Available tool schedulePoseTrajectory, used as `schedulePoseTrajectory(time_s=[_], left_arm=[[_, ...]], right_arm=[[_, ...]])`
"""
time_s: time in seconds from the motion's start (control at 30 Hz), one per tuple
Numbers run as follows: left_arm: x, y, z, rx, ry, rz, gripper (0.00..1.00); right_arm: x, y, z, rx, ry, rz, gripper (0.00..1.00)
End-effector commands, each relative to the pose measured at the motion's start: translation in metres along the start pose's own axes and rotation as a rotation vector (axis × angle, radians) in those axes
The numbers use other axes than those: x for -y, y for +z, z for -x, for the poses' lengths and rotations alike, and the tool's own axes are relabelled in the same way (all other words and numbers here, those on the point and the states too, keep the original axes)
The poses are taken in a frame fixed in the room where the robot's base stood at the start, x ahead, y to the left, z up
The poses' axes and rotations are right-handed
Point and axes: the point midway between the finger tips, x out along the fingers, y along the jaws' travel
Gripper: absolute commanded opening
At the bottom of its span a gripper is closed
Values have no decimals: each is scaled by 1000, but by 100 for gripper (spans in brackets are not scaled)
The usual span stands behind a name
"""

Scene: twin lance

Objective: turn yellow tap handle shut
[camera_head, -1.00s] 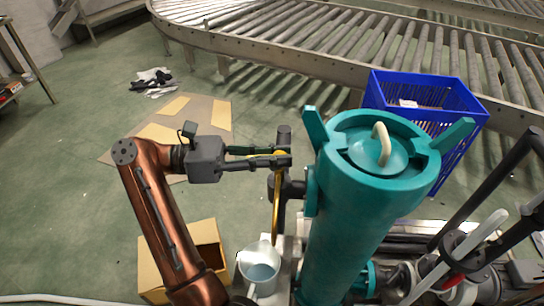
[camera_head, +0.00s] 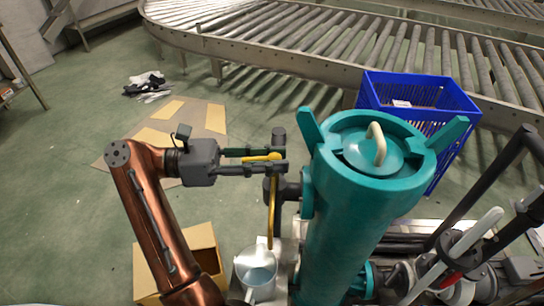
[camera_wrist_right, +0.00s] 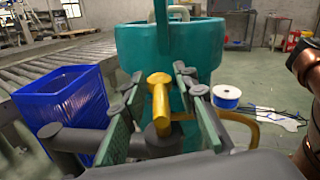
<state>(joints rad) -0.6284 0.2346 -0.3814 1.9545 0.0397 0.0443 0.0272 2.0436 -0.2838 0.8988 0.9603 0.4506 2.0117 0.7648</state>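The yellow tap handle (camera_head: 262,157) sits on top of a dark vertical pipe beside the tall teal cylinder (camera_head: 345,215). A thin yellow spout (camera_head: 271,215) curves down from it toward a grey metal bucket (camera_head: 257,270). In the right wrist view the handle (camera_wrist_right: 160,95) stands between the green finger pads, with a gap on both sides. The gripper is open around it.
A blue crate (camera_head: 450,112) stands behind the teal cylinder, near a roller conveyor (camera_head: 250,45). An open cardboard box (camera_head: 200,240) is below my copper arm. Dark pipes and a white lever (camera_head: 478,232) fill the right side. Open green floor lies to the left.

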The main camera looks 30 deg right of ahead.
Motion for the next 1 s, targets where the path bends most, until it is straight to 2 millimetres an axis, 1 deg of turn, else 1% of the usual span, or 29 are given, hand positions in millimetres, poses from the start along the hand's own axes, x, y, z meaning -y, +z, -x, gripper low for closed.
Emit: schedulePoseTrajectory(time_s=[0.17,0.27,0.5,0.57,0.8,1.0], left_arm=[[0,-1,0,-1,1,1,94],[0,-1,0,-1,1,0,94],[0,-1,0,-1,1,0,94],[0,-1,0,-1,1,0,94],[0,0,0,-1,0,0,94],[0,0,0,-1,0,0,94]], right_arm=[[2,11,0,1,1,-2,27],[6,27,0,-1,1,-3,27],[16,79,1,-2,4,-2,27],[16,80,0,-3,-2,4,27],[19,93,0,-2,-1,2,27],[20,97,0,1,2,2,27]])
